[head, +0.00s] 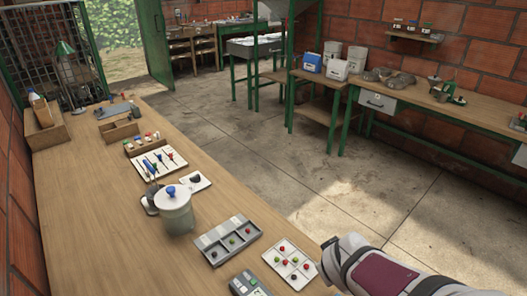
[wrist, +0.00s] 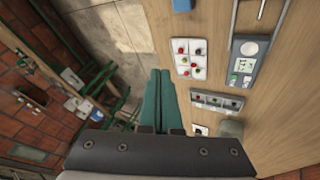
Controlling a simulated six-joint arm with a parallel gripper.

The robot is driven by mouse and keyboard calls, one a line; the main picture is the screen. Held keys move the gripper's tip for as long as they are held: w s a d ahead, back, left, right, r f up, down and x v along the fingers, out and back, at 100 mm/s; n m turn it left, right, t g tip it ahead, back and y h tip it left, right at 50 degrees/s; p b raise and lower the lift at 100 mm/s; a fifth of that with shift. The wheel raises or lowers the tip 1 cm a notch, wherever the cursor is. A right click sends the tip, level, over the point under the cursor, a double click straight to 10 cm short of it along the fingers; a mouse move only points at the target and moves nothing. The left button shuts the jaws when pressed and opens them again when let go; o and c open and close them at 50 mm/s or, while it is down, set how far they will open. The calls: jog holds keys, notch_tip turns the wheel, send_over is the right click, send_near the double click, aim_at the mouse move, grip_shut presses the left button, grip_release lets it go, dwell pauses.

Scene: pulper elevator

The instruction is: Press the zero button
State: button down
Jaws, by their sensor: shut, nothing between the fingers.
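A grey device with a pale panel (head: 248,284) lies on the near edge of the wooden table, cut off by the bottom of the head view. In the wrist view the whole device (wrist: 246,62) shows, with a round pale disc, a light panel and small green marks. I cannot tell which mark is the zero button. My gripper (wrist: 160,74) is shut and empty, its teal fingers side by side. In the wrist view it is left of the device and apart from it, over the table's edge and the floor. In the head view only my arm shows; the fingers are not visible.
A white tray of red, green and dark pieces (head: 291,264) and a grey sectioned tray (head: 227,240) lie beside the device. A lidded pot (head: 175,210) with a blue knob stands farther along the table (head: 95,235). Concrete floor lies open to the right.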

jog(key=w+a+f+n+t+y, duration=0.1)
jog(key=w+a+f+n+y, duration=0.15)
jog(key=w+a+n, duration=0.35)
jog(key=n+g+y, duration=0.3)
jog(key=n+y, duration=0.4)
jog(key=n, duration=0.2)
send_over(244, 290)
jog(key=d, duration=0.1)
notch_tip(244, 290, down, 4)
jog(key=shift+s, duration=0.2)
jog(key=shift+f, duration=4.45)
jog(key=shift+f, duration=0.1)
jog(key=shift+f+t, duration=0.3)
